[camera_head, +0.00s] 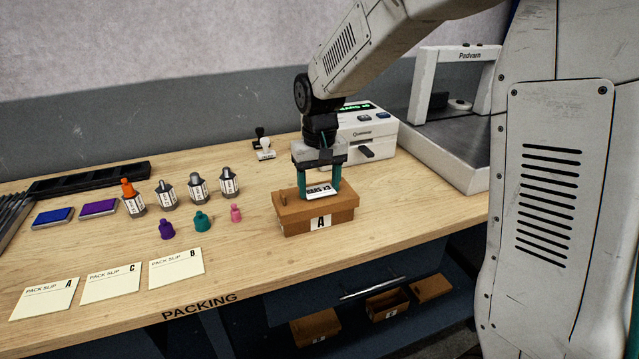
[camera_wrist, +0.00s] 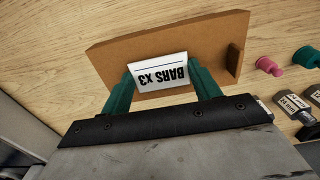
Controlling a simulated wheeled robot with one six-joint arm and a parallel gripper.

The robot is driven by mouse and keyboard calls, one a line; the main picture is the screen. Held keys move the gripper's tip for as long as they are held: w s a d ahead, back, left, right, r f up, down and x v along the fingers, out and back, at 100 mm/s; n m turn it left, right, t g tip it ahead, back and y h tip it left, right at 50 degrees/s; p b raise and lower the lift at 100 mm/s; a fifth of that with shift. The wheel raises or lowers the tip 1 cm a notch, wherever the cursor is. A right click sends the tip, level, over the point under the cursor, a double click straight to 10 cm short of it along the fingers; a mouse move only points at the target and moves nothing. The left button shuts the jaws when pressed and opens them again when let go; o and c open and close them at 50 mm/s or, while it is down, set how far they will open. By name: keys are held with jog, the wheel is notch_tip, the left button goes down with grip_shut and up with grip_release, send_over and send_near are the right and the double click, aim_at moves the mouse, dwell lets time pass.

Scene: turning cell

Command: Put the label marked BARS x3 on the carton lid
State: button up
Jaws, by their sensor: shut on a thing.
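The white label marked BARS x3 (camera_wrist: 160,73) is between the green fingers of my gripper (camera_wrist: 162,84), which is shut on it. It also shows in the head view (camera_head: 320,189), just at the top of the carton. The brown carton (camera_head: 295,222) with an A on its front stands closed on the bench. Its lid (camera_wrist: 112,50) lies under the label in the wrist view and has a raised strip at one end. My gripper (camera_head: 319,192) points down over the lid. I cannot tell whether the label touches the lid.
A label printer (camera_head: 368,134) stands behind the carton, with a Padvarn machine (camera_head: 450,130) to its right. Bottles, loose caps (camera_head: 203,221) and ink pads (camera_head: 98,208) are to the left. Pack slips (camera_head: 110,284) lie at the front left. Bare bench surrounds the carton.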

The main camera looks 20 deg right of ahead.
aim_at(319, 191)
jog(key=shift+s+f, duration=0.1)
jog(key=shift+f, duration=0.15)
jog(key=shift+s+f, duration=0.25)
jog(key=shift+f, duration=0.25)
jog(key=o, duration=0.9)
jog(key=shift+o, duration=0.2)
jog(key=shift+w+r, duration=0.15)
jog(key=shift+r, duration=0.25)
jog(key=shift+o, duration=0.3)
notch_tip(319, 191, up, 12)
jog(key=shift+w+f, duration=0.2)
jog(key=shift+f, duration=0.05)
jog(key=s+d+r, duration=0.1)
jog(key=s+r, duration=0.1)
jog(key=s, duration=0.5)
jog(key=s+d+r, duration=0.2)
jog(key=s, duration=0.6)
jog(key=s+f, duration=0.2)
jog(key=s, duration=0.5)
jog(key=s+d+f+t, duration=0.1)
jog(key=s+f, duration=0.2)
jog(key=s, duration=0.5)
